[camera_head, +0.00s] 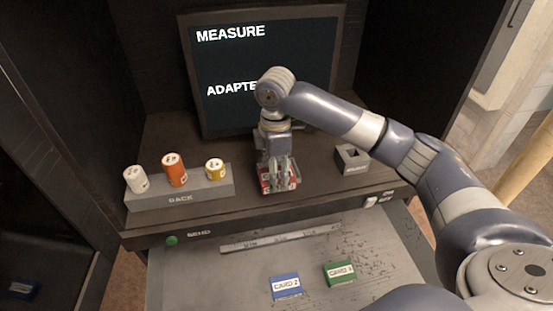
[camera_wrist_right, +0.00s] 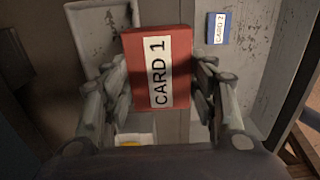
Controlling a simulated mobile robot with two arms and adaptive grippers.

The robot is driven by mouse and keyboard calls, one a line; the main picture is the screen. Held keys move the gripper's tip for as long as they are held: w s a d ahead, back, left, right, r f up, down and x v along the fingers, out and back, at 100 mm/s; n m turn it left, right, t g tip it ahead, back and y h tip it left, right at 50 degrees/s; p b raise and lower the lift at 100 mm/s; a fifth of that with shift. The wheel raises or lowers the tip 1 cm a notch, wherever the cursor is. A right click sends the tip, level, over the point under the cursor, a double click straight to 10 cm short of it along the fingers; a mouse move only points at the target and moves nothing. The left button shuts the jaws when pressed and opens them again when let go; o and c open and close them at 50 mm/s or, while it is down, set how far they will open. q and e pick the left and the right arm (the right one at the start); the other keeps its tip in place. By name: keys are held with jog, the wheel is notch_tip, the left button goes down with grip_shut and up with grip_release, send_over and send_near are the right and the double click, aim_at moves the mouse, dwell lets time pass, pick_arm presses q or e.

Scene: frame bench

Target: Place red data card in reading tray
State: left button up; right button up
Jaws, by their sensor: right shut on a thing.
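The red data card (camera_wrist_right: 157,67), labelled CARD 1, is held between the two fingers of my right gripper (camera_wrist_right: 160,92). In the head view, parts of the red card (camera_head: 266,182) show around the fingertips of my right gripper (camera_head: 279,183), at the dark shelf below the screen. I cannot tell whether the card touches a surface there. No reading tray can be told for certain; the fingers and card hide what lies under them. My left gripper is not in view.
A blue CARD 2 (camera_head: 286,287) and a green card (camera_head: 339,273) lie on the grey lower surface (camera_head: 205,277), near a long grey strip (camera_head: 280,239). A rack (camera_head: 180,198) with three cylinders stands left on the shelf. A small grey socket block (camera_head: 352,159) stands right.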

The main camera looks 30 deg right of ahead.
jog(key=w+d, duration=0.1)
jog(key=w+d+p, duration=0.1)
jog(key=w, duration=0.3)
jog(key=shift+d+f+p, duration=0.1)
jog(key=shift+d+p, duration=0.2)
jog(key=shift+d, duration=0.1)
jog(key=shift+w+d+f, duration=0.25)
jog(key=shift+w+d, duration=0.15)
jog(key=shift+w, duration=0.2)
jog(key=shift+f+p, duration=0.35)
jog(key=shift+p, duration=0.25)
notch_tip(320, 180, down, 2)
jog(key=shift+f+p, duration=0.1)
jog(key=shift+p, duration=0.5)
jog(key=shift+f, duration=0.3)
